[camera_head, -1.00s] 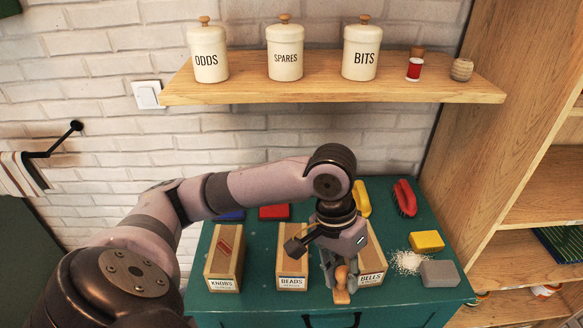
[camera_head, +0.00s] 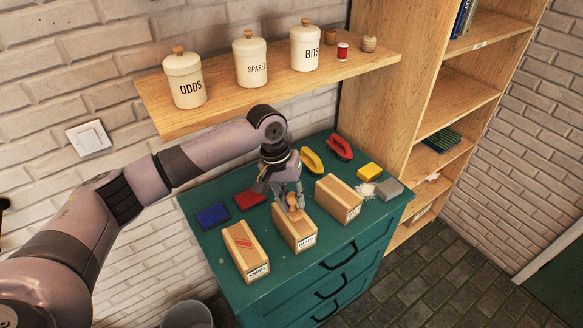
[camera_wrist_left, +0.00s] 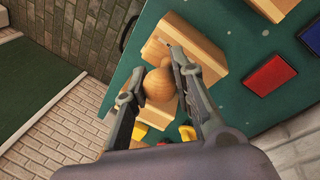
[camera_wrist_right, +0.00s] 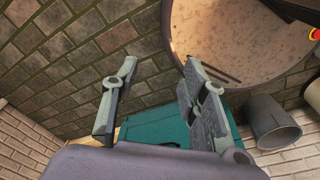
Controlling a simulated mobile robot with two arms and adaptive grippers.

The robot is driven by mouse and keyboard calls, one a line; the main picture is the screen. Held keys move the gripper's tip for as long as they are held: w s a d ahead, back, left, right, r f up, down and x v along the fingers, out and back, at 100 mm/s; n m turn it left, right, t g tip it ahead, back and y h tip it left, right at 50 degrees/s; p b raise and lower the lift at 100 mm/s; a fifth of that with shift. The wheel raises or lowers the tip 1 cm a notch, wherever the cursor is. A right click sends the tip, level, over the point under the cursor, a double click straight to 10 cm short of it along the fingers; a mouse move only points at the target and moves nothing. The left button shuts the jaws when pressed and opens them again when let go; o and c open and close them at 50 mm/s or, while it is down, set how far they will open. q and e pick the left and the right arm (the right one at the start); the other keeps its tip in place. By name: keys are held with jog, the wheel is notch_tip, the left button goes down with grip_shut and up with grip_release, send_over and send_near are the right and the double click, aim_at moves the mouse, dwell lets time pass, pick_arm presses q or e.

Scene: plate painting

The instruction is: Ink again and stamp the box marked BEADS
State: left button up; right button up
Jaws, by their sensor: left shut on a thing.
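My left gripper (camera_head: 291,206) is shut on a wooden stamp (camera_head: 293,200) with a round knob; the stamp also shows between the fingers in the left wrist view (camera_wrist_left: 158,85). In the head view it appears over the middle wooden box (camera_head: 306,234), marked BEADS. The stamp's underside is hidden, and I cannot tell whether it touches the box. A red pad (camera_head: 250,199) and a blue pad (camera_head: 212,216) lie behind the boxes. My right gripper (camera_wrist_right: 160,72) is open and empty in the right wrist view, away from the boxes.
The KNOBS box (camera_head: 246,253), with a red mark on top, stands left of BEADS; the BELLS box (camera_head: 339,198) stands right. A shelf (camera_head: 225,100) hangs above.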

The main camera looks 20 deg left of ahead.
pick_arm(q)
jog(key=w+f+b, duration=0.2)
jog(key=f+b, duration=0.1)
jog(key=w+f+b, duration=0.1)
jog(key=w+b, duration=0.1)
jog(key=shift+a+f, duration=0.25)
jog(key=shift+a, duration=0.15)
jog(key=shift+f+b, duration=0.35)
jog(key=shift+b, duration=0.35)
pick_arm(e)
notch_tip(320, 180, down, 5)
jog(key=shift+f, duration=0.15)
pick_arm(q)
jog(key=shift+s, duration=0.1)
pick_arm(e)
jog(key=shift+d, duration=0.15)
pick_arm(q)
jog(key=shift+f, duration=0.5)
pick_arm(e)
jog(key=shift+a, duration=0.25)
pick_arm(q)
jog(key=shift+f, duration=0.1)
pick_arm(e)
jog(key=shift+d+r, duration=0.2)
dwell(0.7)
